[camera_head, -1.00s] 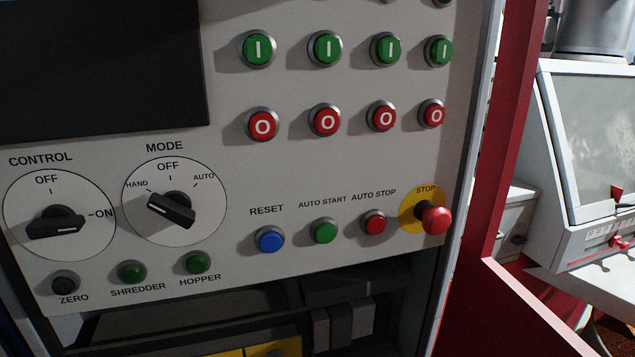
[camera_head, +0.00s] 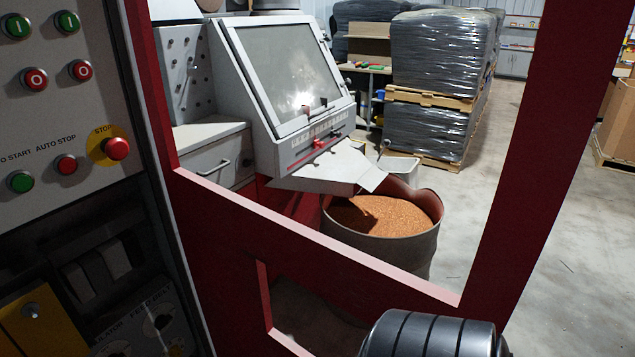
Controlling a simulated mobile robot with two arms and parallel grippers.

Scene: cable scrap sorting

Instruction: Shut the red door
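The red door (camera_head: 330,245) stands open beside the control cabinet. It is a red frame with a large opening, through which the room behind shows. Its left upright runs along the right edge of the control panel (camera_head: 60,120), and its far upright slants up at the right. A second, lower opening shows beneath its crossbar. A dark ribbed rounded part (camera_head: 432,335) shows at the bottom edge, in front of the door; I cannot tell whether it touches the door. Neither gripper's fingers are in view.
Behind the door stand a grey machine with a sloped window (camera_head: 290,70) and a drum of copper-coloured granules (camera_head: 428,240). Wrapped pallets (camera_head: 440,55) stand farther back. The concrete floor (camera_head: 580,260) right of the door is clear.

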